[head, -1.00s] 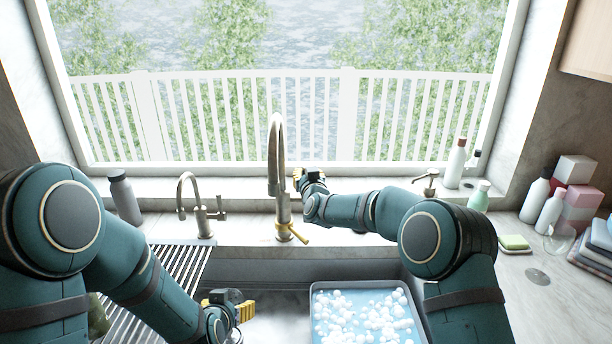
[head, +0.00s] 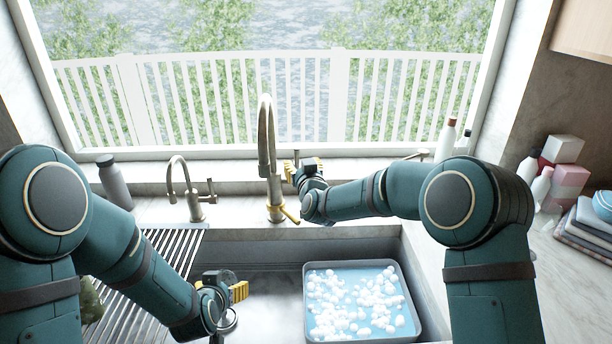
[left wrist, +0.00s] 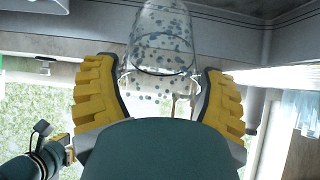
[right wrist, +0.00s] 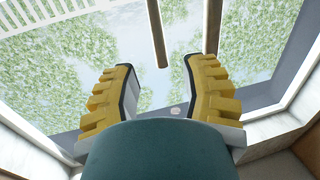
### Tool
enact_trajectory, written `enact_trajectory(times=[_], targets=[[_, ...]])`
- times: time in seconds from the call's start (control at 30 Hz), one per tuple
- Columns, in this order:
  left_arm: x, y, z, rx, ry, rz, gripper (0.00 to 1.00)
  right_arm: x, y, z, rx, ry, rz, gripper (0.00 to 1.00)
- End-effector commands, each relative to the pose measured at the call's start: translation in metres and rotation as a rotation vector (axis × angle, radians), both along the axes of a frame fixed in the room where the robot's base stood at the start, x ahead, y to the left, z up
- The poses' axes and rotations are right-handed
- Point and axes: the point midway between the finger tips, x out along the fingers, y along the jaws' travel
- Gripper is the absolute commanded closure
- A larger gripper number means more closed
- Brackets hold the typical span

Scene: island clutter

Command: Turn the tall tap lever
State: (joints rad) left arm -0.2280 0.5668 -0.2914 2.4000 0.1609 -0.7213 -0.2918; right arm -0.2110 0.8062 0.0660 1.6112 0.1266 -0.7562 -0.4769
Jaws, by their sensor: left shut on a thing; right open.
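The tall tap (head: 264,150) stands behind the sink, with a curved metal neck and a yellow-gold lever (head: 291,214) pointing right from its base. My right gripper (head: 290,171) is open just right of the tap's neck, above the lever; I cannot tell whether it touches the tap. In the right wrist view its fingers (right wrist: 163,85) have nothing between them. My left gripper (head: 240,291) is low over the sink's left part. In the left wrist view it is shut on a clear dotted glass (left wrist: 163,45).
A smaller tap (head: 194,200) and a grey bottle (head: 114,182) stand to the left. A blue tray (head: 398,318) with white foam balls lies in the sink. A ribbed draining rack (head: 170,250) is at left. Boxes (head: 570,180) and bottles crowd the right counter.

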Motion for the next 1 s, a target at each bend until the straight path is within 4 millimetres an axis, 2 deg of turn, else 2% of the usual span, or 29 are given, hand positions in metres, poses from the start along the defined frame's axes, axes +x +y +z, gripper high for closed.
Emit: enact_trajectory(times=[0.2,0.4,0.83,0.93,1.0], targets=[[0.000,0.000,0.000,0.000,-0.002,0.000,0.69,-0.033,-0.007,0.002,0.000,-0.001,0.000,0.56],[0.000,0.000,0.000,0.000,-0.002,0.000,0.69,-0.049,-0.010,0.002,0.000,-0.001,0.000,0.56],[0.000,0.000,0.002,0.000,-0.002,0.000,0.69,-0.053,-0.010,0.003,0.000,0.000,0.000,0.56],[0.001,0.000,0.011,-0.001,-0.003,0.001,0.69,-0.052,-0.010,0.009,0.001,0.000,0.000,0.56],[0.001,0.000,0.024,-0.002,-0.004,0.001,0.69,-0.052,-0.010,0.017,0.000,0.000,0.000,0.56]])
